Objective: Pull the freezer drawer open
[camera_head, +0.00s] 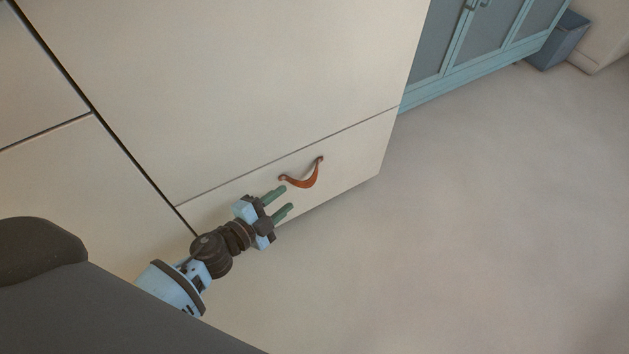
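The freezer drawer (345,165) is the low cream front panel at the bottom of the tall cabinet. It looks shut, flush with the panel above. A brown leather pull (303,182) hangs in a curve from two mounts near its upper edge. My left gripper (284,200) is in front of the drawer, just to the lower left of the pull. Its two green fingers are apart with nothing between them, and they point toward the pull. A small gap shows between the fingertips and the pull. My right gripper is out of view.
A large cream panel (240,80) is above the drawer, with more cream panels to the left. Open beige floor (450,240) lies to the right and in front. A teal cabinet (480,45) and a blue-grey bin (560,42) stand at the far upper right.

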